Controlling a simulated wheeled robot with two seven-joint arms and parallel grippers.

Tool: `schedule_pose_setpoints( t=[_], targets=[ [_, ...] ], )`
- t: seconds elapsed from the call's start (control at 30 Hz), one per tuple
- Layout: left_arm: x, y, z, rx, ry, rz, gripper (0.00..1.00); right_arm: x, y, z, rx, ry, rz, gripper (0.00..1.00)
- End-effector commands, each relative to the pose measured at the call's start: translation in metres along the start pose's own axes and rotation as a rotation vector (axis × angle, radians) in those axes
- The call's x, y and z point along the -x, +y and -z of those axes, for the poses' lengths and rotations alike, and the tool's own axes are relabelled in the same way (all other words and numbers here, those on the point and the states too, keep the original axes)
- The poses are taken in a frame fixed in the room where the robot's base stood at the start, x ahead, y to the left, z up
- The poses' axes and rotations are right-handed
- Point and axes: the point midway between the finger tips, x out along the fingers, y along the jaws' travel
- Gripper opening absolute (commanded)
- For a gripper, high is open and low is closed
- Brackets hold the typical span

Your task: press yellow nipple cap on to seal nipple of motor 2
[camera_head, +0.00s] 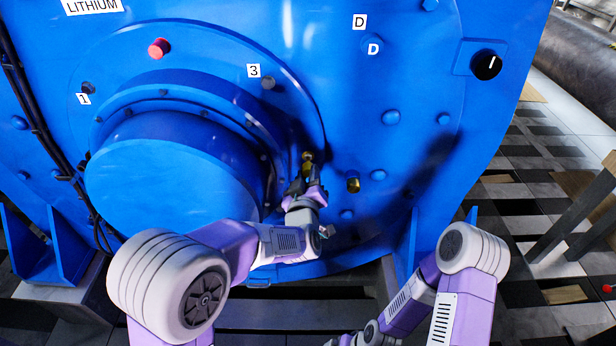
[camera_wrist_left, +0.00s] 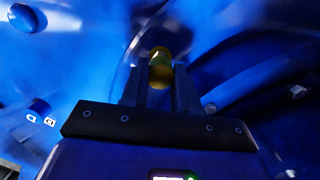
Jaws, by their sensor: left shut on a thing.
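The motor is a large blue housing (camera_head: 395,65) with a round drum (camera_head: 165,185) standing out from its face. My left gripper (camera_head: 307,170) is at the motor face, just right of the drum's flange. Its two fingers are shut on a small yellow cap, which shows between the fingertips in the left wrist view (camera_wrist_left: 159,73). A yellow-gold rounded part (camera_head: 307,156) shows at the fingertips in the head view. I cannot tell whether the cap touches a nipple, as the fingers hide that spot. My right arm is at the lower right; its gripper is out of view.
Another yellow-gold fitting (camera_head: 353,185) sits on the motor face right of my gripper. A red cap (camera_head: 159,48) is at the upper left, with tags 1 (camera_head: 83,99) and 3 (camera_head: 254,71). A black knob (camera_head: 486,66) is at the right.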

Motion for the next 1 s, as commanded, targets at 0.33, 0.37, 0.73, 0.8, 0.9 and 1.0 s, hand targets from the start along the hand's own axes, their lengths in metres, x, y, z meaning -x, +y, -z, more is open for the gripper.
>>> schedule_pose_setpoints(
  t=[0.33, 0.37, 0.73, 0.8, 0.9, 1.0],
  targets=[
    [0.0001, -0.0001, -0.0002, 0.002, 0.000, 0.000, 0.02, -0.0030, 0.0011, 0.0001, 0.000, 0.000, 0.000, 0.99],
    [0.0002, 0.0000, -0.0001, 0.002, 0.000, 0.000, 0.02, -0.0030, 0.0011, 0.0001, 0.000, 0.000, 0.000, 0.99],
    [0.0002, 0.0002, 0.0002, 0.001, 0.000, 0.000, 0.02, -0.0026, 0.0009, 0.0000, 0.000, 0.000, 0.000, 0.99],
    [0.0001, 0.0000, 0.0000, 0.001, 0.000, 0.000, 0.02, -0.0031, 0.0011, 0.0001, 0.000, 0.000, 0.000, 0.99],
    [0.0001, -0.0004, -0.0003, 0.001, 0.000, 0.000, 0.02, -0.0049, 0.0018, 0.0002, 0.000, 0.000, 0.000, 0.99],
    [0.0001, -0.0004, -0.0004, 0.000, 0.000, 0.000, 0.02, -0.0056, 0.0021, 0.0002, 0.000, 0.000, 0.000, 0.99]
  ],
)
